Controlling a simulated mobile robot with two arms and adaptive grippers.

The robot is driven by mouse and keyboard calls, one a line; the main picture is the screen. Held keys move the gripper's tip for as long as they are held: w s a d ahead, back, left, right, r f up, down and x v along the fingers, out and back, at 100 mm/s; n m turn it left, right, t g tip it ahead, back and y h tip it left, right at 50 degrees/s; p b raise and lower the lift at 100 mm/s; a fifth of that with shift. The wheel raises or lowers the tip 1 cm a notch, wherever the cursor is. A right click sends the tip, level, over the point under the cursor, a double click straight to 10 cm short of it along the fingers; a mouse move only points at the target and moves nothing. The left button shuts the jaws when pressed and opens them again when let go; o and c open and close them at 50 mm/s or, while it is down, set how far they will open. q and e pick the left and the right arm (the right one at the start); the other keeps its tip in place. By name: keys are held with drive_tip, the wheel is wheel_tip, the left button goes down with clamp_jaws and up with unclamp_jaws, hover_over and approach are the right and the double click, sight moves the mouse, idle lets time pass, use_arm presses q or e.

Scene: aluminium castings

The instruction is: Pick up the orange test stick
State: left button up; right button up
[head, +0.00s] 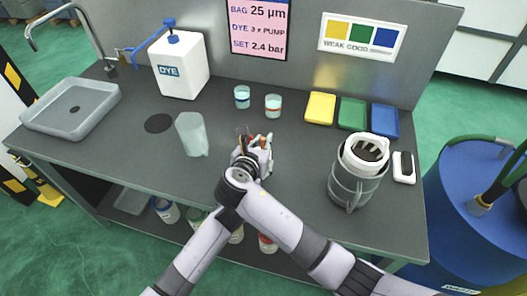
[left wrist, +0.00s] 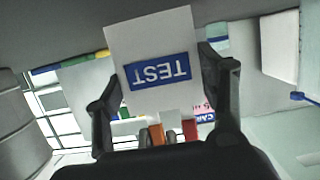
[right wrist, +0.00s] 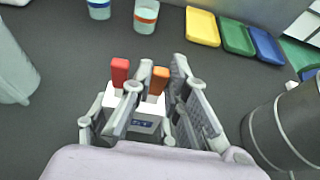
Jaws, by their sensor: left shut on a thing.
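A white box (left wrist: 153,55) with a blue TEST label, upside down in the left wrist view, sits between the fingers of my left gripper (left wrist: 158,88), which is shut on it. The orange stick (right wrist: 159,79) and a red stick (right wrist: 119,72) stick out of this box, side by side. The box also shows in the right wrist view (right wrist: 112,100), partly hidden by fingers. My right gripper (right wrist: 156,86) is open, with its fingers on either side of the orange stick; the red stick is outside them. In the head view my right gripper (head: 257,152) is over the table's middle; my left is mostly hidden.
Two small cups, blue-banded (head: 242,97) and orange-banded (head: 273,106), stand behind the grippers. A translucent beaker (head: 192,135) stands left. Yellow (head: 320,108), green (head: 352,113) and blue (head: 385,120) trays lie back right.

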drive_tip(key=shift+c, duration=1.2)
use_arm(q)
drive_tip(key=o, duration=1.2)
drive_tip(key=shift+o, duration=0.2)
use_arm(e)
wheel_tip(320, 180, up, 10)
